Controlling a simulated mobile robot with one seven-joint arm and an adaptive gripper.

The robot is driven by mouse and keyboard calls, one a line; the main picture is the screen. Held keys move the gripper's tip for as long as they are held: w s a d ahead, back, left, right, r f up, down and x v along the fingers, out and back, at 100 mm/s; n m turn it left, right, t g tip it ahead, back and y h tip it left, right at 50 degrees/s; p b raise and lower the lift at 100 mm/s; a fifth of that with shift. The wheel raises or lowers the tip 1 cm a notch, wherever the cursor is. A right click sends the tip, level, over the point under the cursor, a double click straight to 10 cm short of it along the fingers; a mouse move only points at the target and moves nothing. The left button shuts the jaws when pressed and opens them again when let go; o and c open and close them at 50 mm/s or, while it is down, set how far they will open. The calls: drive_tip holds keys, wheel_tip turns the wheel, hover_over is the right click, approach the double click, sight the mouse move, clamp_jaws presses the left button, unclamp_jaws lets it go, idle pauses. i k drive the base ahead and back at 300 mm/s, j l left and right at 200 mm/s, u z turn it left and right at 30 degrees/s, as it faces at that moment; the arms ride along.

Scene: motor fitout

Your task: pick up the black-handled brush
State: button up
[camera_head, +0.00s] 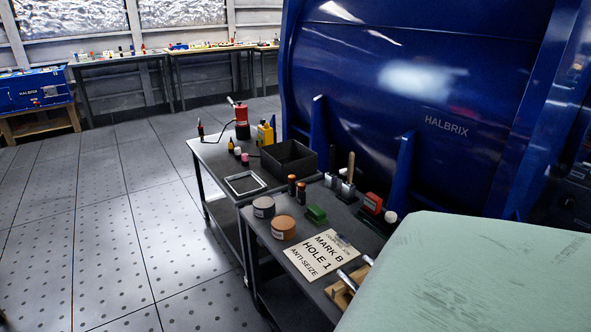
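A thin upright black handle (332,160), which looks like the black-handled brush, stands toward the back of the dark cart top. Its lower end meets a small light grey piece, and its bristles cannot be made out. Just right of it stands a similar upright piece with a tan wooden handle (351,166). My gripper is not in view.
A black bin (288,159) stands behind left. A blue tank (420,75) rises behind.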

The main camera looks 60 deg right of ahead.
sight(332, 150)
drive_tip(key=i+j+z, duration=0.15)
drive_tip(key=i, duration=0.25)
drive_tip(key=i+j+z, duration=0.2)
drive_tip(key=i, duration=0.2)
drive_tip(key=i+j+z, duration=0.15)
drive_tip(key=i, duration=0.25)
drive_tip(key=i+z, duration=0.45)
drive_tip(key=i, duration=0.15)
drive_tip(key=i+j+z, duration=0.2)
drive_tip(key=i+z, duration=0.3)
drive_tip(key=i+l+z, duration=0.1)
drive_tip(key=i+z, duration=0.15)
drive_tip(key=z, duration=0.15)
drive_tip(key=i+z, duration=0.25)
drive_tip(key=z, duration=0.15)
drive_tip(key=i+z, duration=0.4)
drive_tip(key=i+j+z, duration=0.1)
drive_tip(key=z, duration=0.3)
